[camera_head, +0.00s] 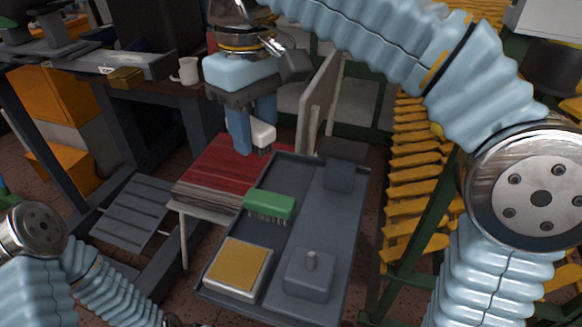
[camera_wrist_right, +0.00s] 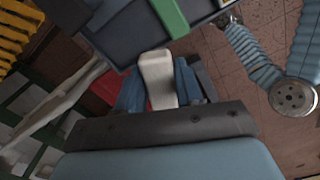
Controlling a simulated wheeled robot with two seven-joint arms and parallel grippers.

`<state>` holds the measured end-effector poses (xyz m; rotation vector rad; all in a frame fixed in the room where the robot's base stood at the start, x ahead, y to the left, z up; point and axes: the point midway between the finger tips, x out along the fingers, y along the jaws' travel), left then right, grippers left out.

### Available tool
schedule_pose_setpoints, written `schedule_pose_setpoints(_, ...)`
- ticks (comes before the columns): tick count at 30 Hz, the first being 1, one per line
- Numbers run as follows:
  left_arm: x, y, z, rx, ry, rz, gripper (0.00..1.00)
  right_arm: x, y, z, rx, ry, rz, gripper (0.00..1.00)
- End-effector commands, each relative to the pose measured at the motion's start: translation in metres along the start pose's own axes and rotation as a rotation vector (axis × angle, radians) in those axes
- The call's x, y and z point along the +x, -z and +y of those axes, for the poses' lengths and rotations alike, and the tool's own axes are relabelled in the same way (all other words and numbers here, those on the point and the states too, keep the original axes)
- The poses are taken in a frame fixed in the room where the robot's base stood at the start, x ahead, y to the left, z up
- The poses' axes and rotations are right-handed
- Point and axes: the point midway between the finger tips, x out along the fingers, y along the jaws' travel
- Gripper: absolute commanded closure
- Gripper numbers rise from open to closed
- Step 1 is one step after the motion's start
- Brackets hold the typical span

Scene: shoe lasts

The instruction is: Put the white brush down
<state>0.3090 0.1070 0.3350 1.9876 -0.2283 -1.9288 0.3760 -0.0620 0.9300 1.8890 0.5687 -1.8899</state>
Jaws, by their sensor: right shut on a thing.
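My right gripper (camera_head: 252,128) hangs at the top middle of the head view and is shut on the white brush (camera_head: 263,134). The brush's bristles face down, above the back end of the red-topped stand and close to the grey tray's back left corner. I cannot tell whether it touches anything below. In the right wrist view the white brush (camera_wrist_right: 158,78) sits between the two blue fingers of my right gripper (camera_wrist_right: 160,85). My left arm shows at the lower left of the head view, but its gripper is out of view.
The grey tray (camera_head: 268,240) holds a green brush (camera_head: 270,206), a yellow-topped block (camera_head: 238,267) and a grey block with a peg (camera_head: 309,273). The red-topped stand (camera_head: 215,172) adjoins its left. A yellow-slatted rack (camera_head: 410,170) stands right. A white mug (camera_head: 187,70) is on the back table.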

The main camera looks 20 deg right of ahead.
Motion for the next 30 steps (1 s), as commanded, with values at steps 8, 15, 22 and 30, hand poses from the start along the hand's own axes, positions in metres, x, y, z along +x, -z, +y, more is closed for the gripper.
schedule_pose_setpoints(8,0.013,0.000,-0.006,-0.002,0.001,0.001,0.10,0.036,-0.011,0.033,0.002,0.000,0.000,0.88)
schedule_pose_setpoints(15,0.017,0.000,-0.007,-0.003,0.002,0.002,0.10,0.053,-0.015,0.048,0.001,0.000,0.000,0.88)
schedule_pose_setpoints(22,0.024,0.000,-0.011,-0.004,0.003,0.004,0.10,0.080,-0.018,0.057,-0.001,0.000,-0.001,0.88)
schedule_pose_setpoints(30,0.025,0.001,-0.013,-0.006,0.005,0.006,0.10,0.094,-0.018,0.057,0.000,0.000,0.001,0.88)
